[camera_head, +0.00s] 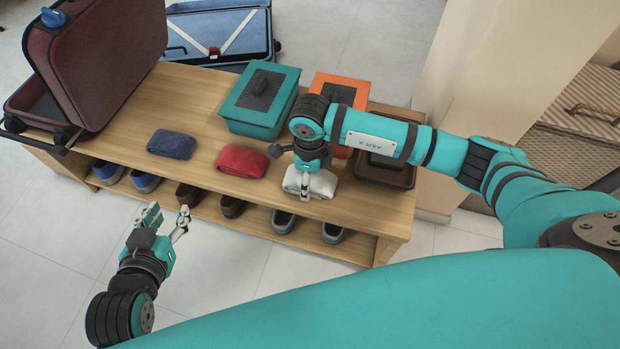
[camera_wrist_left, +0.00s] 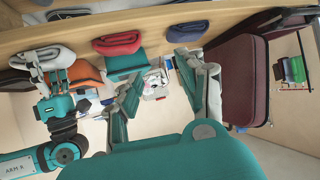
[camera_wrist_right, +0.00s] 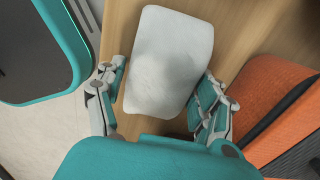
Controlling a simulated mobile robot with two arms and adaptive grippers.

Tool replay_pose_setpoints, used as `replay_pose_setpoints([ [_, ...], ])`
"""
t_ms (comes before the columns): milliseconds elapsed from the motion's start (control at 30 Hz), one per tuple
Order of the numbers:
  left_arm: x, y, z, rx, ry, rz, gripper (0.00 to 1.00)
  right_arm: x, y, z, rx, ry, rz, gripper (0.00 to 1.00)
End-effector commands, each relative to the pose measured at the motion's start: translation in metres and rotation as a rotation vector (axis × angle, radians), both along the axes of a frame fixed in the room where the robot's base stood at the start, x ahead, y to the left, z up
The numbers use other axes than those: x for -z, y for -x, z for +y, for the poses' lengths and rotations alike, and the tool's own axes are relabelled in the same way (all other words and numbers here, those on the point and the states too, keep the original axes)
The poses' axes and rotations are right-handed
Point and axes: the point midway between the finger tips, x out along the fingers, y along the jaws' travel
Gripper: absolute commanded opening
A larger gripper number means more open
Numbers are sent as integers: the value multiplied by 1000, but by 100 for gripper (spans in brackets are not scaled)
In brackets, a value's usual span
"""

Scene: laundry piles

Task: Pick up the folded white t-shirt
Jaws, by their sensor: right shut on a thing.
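The folded white t-shirt (camera_head: 318,187) is at the front part of the wooden bench, right of the red folded garment. My right gripper (camera_head: 305,186) comes down on it from above and is shut on it. In the right wrist view the white t-shirt (camera_wrist_right: 170,62) lies between the two fingers (camera_wrist_right: 161,80), one along each side. I cannot tell whether it still touches the bench. It also shows in the left wrist view (camera_wrist_left: 43,58). My left gripper (camera_head: 168,218) is open and empty in front of the bench, away from the garments.
The wooden bench (camera_head: 205,105) also bears a red garment (camera_head: 242,161), a blue garment (camera_head: 172,144), a teal box (camera_head: 262,92), an orange box (camera_head: 340,85), a dark brown box (camera_head: 392,168) and an open maroon suitcase (camera_head: 100,60). Shoes (camera_head: 283,221) stand on the lower shelf. A blue suitcase (camera_head: 225,35) lies behind.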

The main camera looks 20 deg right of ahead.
Motion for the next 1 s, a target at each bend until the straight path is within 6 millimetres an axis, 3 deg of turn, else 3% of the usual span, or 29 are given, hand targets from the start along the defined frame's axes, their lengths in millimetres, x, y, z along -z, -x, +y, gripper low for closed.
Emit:
replay_pose_setpoints([
  [33, 0, 0, 0, 0, 0, 1, 40, 0, 0, 0, 0, 0, 0, 51],
  [200, 0, 0, 0, 0, 0, 2, 40, -1, 0, 0, 0, 0, -1, 32],
  [600, 3, 4, 2, -3, -7, 33, 40, -8, -1, 0, 0, 0, -1, 31],
  [900, 31, 36, 15, -19, -58, 250, 40, -38, -1, 0, -1, 0, -2, 31],
  [1000, 40, 52, 21, -26, -77, 339, 40, -39, 18, -13, 0, 3, 2, 31],
])
